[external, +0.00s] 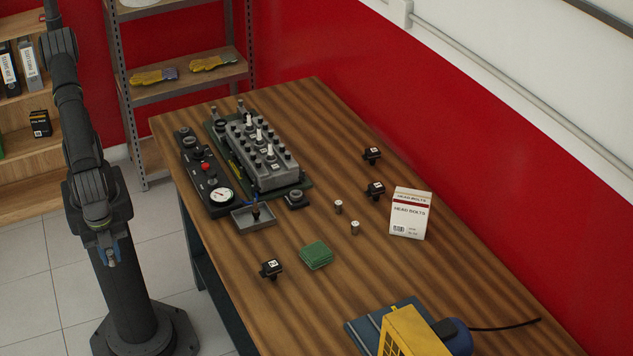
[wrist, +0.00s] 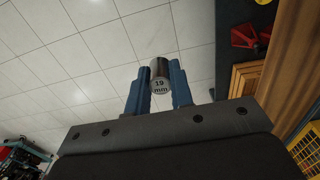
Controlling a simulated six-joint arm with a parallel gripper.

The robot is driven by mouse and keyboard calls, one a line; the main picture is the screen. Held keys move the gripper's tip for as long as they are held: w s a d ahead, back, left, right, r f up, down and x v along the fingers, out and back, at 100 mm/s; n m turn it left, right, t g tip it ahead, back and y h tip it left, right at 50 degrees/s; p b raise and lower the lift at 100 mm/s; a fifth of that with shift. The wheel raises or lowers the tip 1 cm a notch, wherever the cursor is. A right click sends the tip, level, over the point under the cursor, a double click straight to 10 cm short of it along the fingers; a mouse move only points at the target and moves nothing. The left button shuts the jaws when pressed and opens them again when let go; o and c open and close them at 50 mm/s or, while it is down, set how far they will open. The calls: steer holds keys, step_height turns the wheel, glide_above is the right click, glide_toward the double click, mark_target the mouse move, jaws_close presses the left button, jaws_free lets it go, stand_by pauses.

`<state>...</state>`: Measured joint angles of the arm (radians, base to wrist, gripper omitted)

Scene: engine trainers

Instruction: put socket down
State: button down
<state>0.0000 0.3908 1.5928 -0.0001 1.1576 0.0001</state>
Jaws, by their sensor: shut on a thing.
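My gripper (wrist: 158,88) has blue fingers and is shut on a grey metal socket (wrist: 159,75) marked "19 mm" in the wrist view. The floor shows behind the socket there. In the external view my gripper (external: 112,258) hangs beside my own base, left of the table and off its top. The held socket is too small to make out clearly in the external view. Two small metal cylinders, which look like sockets, stand on the table: one (external: 338,207) and another (external: 354,228) nearer the front.
The wooden table (external: 420,285) bears an engine block (external: 262,160), a gauge panel (external: 205,175), a small grey tray (external: 268,222), green cloths (external: 316,255), a white head-bolts box (external: 409,213), several black blocks and a yellow tool (external: 410,333). Bare wood lies between them.

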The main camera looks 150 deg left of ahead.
steer(key=w+a+r+n, duration=0.2)
steer(key=w+a, duration=0.3)
steer(key=a, duration=0.2)
steer(key=w+a+r+n, duration=0.15)
steer(key=w+a, duration=0.25)
steer(key=a, duration=0.4)
steer(key=n, duration=0.7)
glide_above(337, 248)
steer(key=f, duration=1.3)
steer(key=shift+w+d+f, duration=0.1)
steer(key=shift+w+d, duration=0.05)
steer(key=shift+d, duration=0.1)
steer(key=shift+a+f, duration=0.2)
steer(key=shift+a, duration=0.1)
steer(key=shift+f, duration=1.95)
steer(key=shift+f, duration=0.15)
